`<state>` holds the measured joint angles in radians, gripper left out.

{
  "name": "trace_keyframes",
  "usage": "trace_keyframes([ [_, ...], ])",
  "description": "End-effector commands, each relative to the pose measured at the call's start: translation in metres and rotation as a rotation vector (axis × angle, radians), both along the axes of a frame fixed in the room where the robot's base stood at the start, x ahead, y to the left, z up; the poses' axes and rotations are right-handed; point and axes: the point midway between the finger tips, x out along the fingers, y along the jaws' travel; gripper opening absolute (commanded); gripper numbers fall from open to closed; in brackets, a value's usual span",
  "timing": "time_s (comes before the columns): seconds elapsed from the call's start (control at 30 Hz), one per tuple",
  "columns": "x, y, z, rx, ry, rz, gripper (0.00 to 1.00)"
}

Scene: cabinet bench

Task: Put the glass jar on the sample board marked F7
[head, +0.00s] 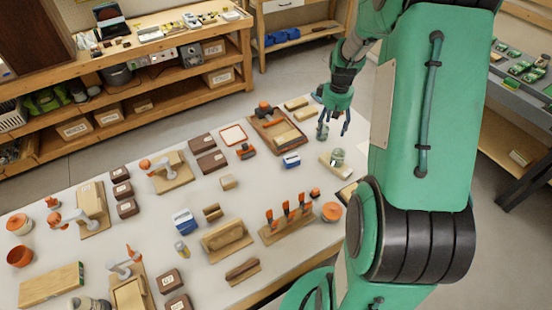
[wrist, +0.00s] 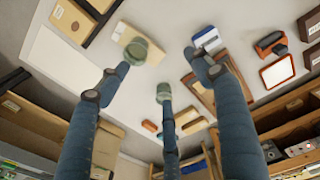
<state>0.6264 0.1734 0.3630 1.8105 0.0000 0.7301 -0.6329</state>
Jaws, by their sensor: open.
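A greenish glass jar (head: 337,156) stands on a pale wooden board (head: 328,167) at the table's right side. In the wrist view the jar (wrist: 138,51) sits at one end of that board (wrist: 122,33), whose small label I cannot read. A second small greenish glass piece (head: 322,132), seemingly another jar, is just under my gripper (head: 335,128). It shows in the wrist view (wrist: 163,90) at the tip of the middle finger, partly hidden. My gripper (wrist: 165,82) has its fingers spread; I see no grip on anything. The F7 marking is not readable.
A blue-and-white box (head: 291,160) and a wooden tray (head: 266,127) with blocks stand left of my gripper. A rack of orange-handled tools (head: 286,222) is nearer the front. A dark-edged board (wrist: 72,20) lies beside the jar's board. Bare white tabletop (head: 300,188) lies between.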

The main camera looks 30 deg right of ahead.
Motion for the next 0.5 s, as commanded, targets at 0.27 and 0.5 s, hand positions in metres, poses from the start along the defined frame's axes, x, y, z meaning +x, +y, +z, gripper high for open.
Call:
trace_keyframes([
  [0.27, 0.0, 0.086, 0.09, -0.035, -0.076, 0.004, 0.66],
  [0.5, -0.021, 0.159, 0.151, -0.048, -0.144, 0.005, 0.66],
])
